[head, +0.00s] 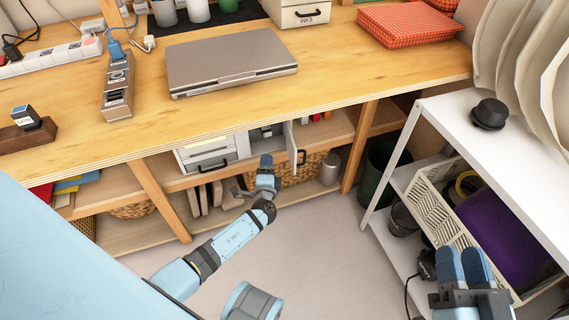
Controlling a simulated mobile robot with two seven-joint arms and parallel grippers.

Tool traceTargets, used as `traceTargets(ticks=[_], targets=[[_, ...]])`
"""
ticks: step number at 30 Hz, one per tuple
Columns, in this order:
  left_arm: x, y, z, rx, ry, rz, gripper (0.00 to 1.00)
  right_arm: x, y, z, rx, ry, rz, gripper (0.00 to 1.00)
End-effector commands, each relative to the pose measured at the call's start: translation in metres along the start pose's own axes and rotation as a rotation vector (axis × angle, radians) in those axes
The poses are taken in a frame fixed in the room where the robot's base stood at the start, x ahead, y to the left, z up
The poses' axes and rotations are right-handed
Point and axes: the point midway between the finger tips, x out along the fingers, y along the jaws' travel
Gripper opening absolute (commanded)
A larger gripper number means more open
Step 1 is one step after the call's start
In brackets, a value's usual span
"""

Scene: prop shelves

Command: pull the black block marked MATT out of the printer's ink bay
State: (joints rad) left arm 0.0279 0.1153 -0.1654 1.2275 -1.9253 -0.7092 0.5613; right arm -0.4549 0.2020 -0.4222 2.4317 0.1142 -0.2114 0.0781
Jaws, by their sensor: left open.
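The light grey printer (208,154) stands on the shelf under the wooden table. Its ink bay (255,134) is open, with the white door (290,146) swung out on the right. Small dark shapes show inside the bay, but I cannot read a MATT mark on any of them. My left gripper (266,160) is open, just in front of and below the bay; its fingertips overlap the bay's lower edge, and I cannot tell whether they touch anything. My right gripper (463,262) is shut and empty, by the white rack at the lower right.
The table edge (250,96) overhangs the bay. A wooden leg (359,146) stands right of the door, and a wicker basket (305,169) sits below. A laptop (230,62) and an INK box (300,14) are on the table. The white rack (480,150) holds a crate (432,200). The floor between is clear.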

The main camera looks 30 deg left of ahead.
Motion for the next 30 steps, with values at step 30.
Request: traceTargets(ticks=[30], targets=[[0.137,-0.001,0.0,0.003,0.001,-0.004,0.6,-0.003,0.007,0.044,0.008,-0.149,-0.011,0.37]])
